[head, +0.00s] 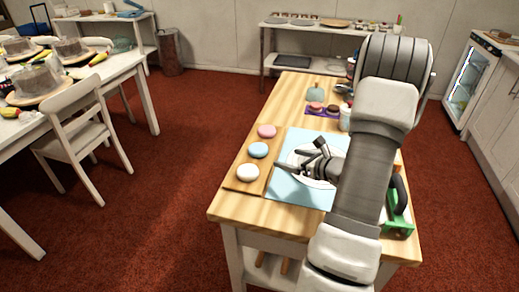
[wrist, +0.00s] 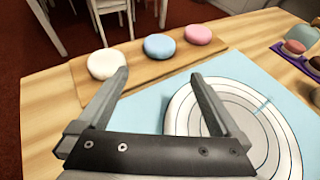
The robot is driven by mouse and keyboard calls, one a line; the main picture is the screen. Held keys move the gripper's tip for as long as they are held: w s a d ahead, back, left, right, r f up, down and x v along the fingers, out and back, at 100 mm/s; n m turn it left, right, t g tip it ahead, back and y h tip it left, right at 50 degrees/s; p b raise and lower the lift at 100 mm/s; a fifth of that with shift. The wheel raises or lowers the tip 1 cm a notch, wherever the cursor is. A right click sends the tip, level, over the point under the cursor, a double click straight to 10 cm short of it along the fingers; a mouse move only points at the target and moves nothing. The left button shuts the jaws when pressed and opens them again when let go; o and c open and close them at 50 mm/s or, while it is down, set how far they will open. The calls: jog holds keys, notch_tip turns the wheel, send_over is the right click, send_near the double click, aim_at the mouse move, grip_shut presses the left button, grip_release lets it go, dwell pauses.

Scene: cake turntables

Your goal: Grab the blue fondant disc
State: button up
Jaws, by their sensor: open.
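The blue fondant disc (head: 258,150) lies on a wooden board (head: 243,185), between a pink disc (head: 267,131) behind it and a white disc (head: 248,172) in front. In the wrist view the blue disc (wrist: 160,46) sits beyond my fingertips, between the white disc (wrist: 106,64) and the pink disc (wrist: 198,34). My gripper (head: 284,155) is open and empty, to the right of the discs and apart from the blue one. In the wrist view my gripper (wrist: 160,78) has its left fingertip overlapping the white disc in the picture; I cannot tell whether they touch.
A white turntable (head: 300,158) stands on a light blue mat (head: 290,187) under my gripper. A purple tray (head: 322,109) with small round items lies farther back. A green object (head: 400,221) is at the right edge. The wood left of the board is clear.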

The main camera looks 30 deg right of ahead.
send_near(253, 148)
jog(key=shift+b+x, duration=0.5)
jog(key=shift+x, duration=2.25)
jog(key=shift+d+r, duration=0.1)
jog(key=shift+d, duration=0.05)
jog(key=c, duration=1.2)
jog(key=shift+o, duration=0.2)
